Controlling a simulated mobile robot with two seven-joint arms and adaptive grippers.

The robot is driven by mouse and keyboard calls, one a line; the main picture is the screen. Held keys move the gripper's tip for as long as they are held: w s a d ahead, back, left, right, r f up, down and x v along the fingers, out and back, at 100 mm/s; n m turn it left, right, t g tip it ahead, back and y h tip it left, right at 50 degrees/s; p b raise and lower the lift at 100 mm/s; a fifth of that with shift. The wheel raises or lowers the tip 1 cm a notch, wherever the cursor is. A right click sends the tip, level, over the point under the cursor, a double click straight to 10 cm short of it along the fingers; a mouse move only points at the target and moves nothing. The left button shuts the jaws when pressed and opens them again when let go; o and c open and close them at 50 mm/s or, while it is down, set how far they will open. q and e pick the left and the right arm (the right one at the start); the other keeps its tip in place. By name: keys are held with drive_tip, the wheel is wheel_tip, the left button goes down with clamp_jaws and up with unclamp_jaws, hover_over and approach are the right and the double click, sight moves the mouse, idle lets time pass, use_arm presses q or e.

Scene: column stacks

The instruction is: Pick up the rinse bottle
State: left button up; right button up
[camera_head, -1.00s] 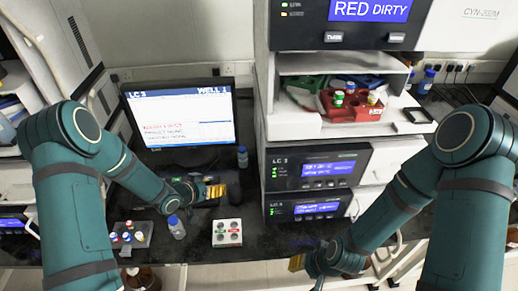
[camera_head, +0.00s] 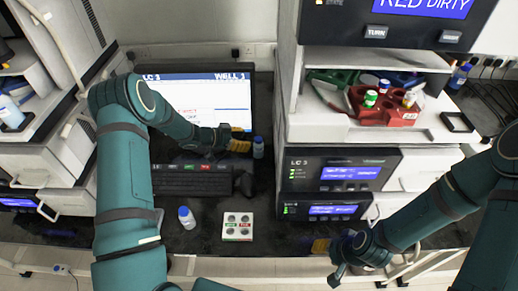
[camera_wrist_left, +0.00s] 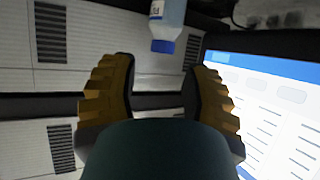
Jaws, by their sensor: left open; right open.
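No readable label shows which is the rinse bottle. My right gripper (camera_head: 322,246) is open and empty near the counter's front edge.
The monitor (camera_head: 200,95) stands behind my left gripper, with a keyboard (camera_head: 190,180) in front. A white vial block (camera_head: 238,227) sits near the front.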

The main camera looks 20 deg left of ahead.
sight(259, 139)
use_arm(q)
drive_tip(key=shift+w+b+x, duration=0.2)
drive_tip(key=shift+b+x, duration=0.1)
drive_tip(key=shift+x, duration=3.1)
drive_tip(key=shift+o, duration=0.3)
drive_tip(key=shift+a+r, duration=0.1)
drive_tip(key=shift+r, duration=0.05)
drive_tip(key=c, duration=0.8)
drive_tip(key=shift+r, duration=0.15)
